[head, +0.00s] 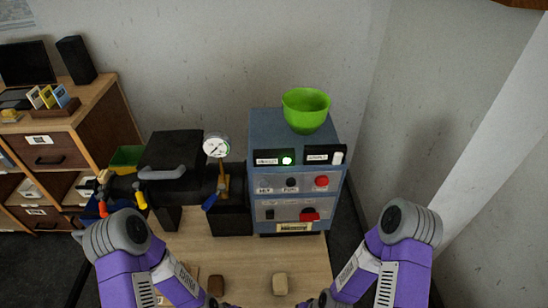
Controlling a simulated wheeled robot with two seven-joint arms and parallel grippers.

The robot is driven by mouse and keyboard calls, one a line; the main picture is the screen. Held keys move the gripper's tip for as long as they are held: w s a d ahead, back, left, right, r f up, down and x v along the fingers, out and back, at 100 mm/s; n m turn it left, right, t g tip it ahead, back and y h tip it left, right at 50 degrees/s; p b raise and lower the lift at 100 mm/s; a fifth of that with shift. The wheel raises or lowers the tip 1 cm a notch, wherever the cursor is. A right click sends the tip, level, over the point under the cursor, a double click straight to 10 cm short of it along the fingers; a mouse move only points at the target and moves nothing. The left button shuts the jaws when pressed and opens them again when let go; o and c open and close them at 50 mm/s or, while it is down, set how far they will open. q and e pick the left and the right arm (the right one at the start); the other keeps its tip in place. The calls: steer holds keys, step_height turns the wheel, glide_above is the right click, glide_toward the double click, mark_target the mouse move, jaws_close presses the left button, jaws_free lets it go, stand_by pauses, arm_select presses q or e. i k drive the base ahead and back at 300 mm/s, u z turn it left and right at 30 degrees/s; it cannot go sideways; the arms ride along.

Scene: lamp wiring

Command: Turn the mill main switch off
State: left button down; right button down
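A blue control cabinet (294,165) stands at the back of the wooden table, with two rows of controls on its front. A red rotary-looking switch (310,215) sits at the right of the lower row, and a black control (270,214) is to its left. The upper row has a red button (321,181) and a black knob (291,183). A green light (287,160) glows in the upper left display. The labels are too small to read, so I cannot tell which control is the mill main switch.
A green bowl (306,109) stands on top of the cabinet. A black machine with a pressure gauge (216,145) and coloured valve handles is to its left. Two small blocks (280,284) (216,285) lie on the front of the table. The table middle is clear.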

mark_target(309, 214)
steer(key=z, duration=1.95)
steer(key=k, duration=1)
steer(key=u, duration=1.8)
steer(key=i, duration=0.5)
